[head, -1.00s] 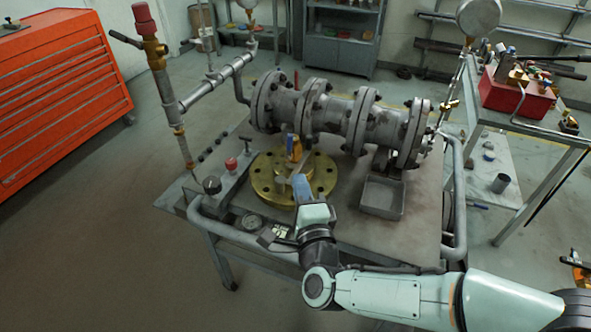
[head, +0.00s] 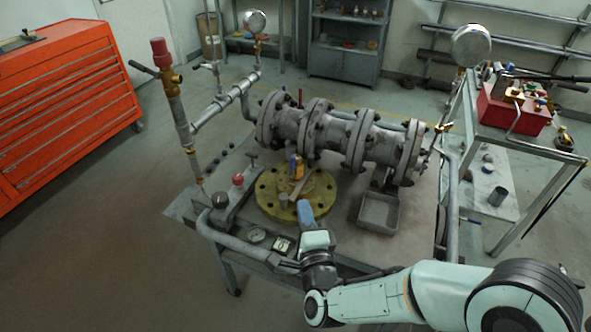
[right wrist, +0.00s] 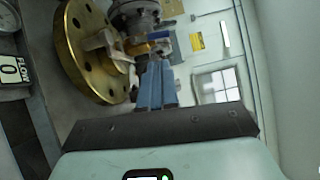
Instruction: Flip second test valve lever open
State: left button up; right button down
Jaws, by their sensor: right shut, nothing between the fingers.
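A small valve with a yellow-orange body and a blue part (head: 296,166) sits below the flanged pipe body (head: 335,132), above the brass flange disc (head: 268,187). A pale grey lever (head: 302,184) slants across the disc beside it. In the right wrist view, the lever (right wrist: 104,42) runs left from the brass-coloured valve (right wrist: 142,48), over the disc. My right gripper (head: 305,206) has blue fingers, shut and empty, at the disc's near edge. In the right wrist view, the shut fingers (right wrist: 156,82) point toward the valve; contact cannot be told. My left gripper is not in view.
A grey tray (head: 380,212) lies right of the disc. A red knob (head: 237,180) and gauges (head: 283,244) stand at the left front of the bench. An upright pipe (head: 172,95) with a red cap and side lever rises at left. A red toolbox (head: 512,107) stands at right.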

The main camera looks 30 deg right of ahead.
aim_at(291, 163)
jog(key=x, duration=1.2)
jog(key=shift+w+p, duration=0.15)
jog(key=shift+p, duration=0.15)
jog(key=shift+w+r+n+p, duration=0.3)
jog(key=shift+w+n+p, duration=0.05)
jog(key=shift+n+p, duration=0.1)
jog(key=shift+w+a+n+g, duration=0.1)
jog(key=shift+w+n+g, duration=0.05)
jog(key=shift+n+g, duration=0.15)
